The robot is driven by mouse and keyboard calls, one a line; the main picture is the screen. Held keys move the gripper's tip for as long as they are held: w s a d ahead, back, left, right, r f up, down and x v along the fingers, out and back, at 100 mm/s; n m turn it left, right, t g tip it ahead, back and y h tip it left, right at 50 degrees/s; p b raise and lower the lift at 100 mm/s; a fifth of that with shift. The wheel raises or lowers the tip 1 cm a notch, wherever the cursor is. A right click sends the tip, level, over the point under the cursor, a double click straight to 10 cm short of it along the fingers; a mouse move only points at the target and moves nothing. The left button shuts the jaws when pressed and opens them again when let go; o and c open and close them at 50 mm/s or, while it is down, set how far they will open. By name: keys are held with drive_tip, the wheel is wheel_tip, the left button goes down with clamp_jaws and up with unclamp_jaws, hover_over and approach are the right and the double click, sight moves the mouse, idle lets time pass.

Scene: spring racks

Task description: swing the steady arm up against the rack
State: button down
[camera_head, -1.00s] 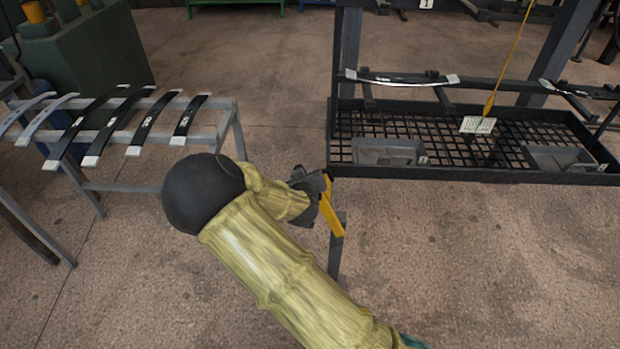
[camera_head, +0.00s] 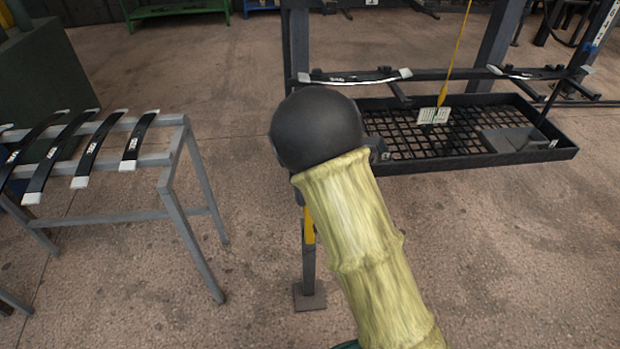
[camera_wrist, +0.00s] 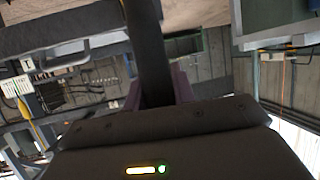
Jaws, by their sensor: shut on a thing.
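The rack (camera_head: 480,160) is a dark frame with a mesh tray, at the upper right of the head view. A yellow piece (camera_head: 309,226) shows beside its dark front leg, below my black elbow; I take it for part of the steady arm. In the head view my own arm covers the rack's near left corner and hides my gripper. In the wrist view my gripper (camera_wrist: 155,98) is shut on a dark bar (camera_wrist: 150,45), seemingly the steady arm, which runs up out of the picture. How close the bar is to the rack cannot be told.
A grey metal stand (camera_head: 170,180) with several dark leaf springs stands at the left. Springs (camera_head: 355,79) also lie along the rack's upper rail. A tag (camera_head: 433,116) hangs on a yellow cord over the tray. The floor between stand and rack is clear.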

drive_tip(key=shift+d, duration=0.35)
drive_tip(key=c, duration=1.2)
unclamp_jaws()
drive_tip(key=shift+w+d, duration=0.1)
drive_tip(key=shift+o, duration=0.2)
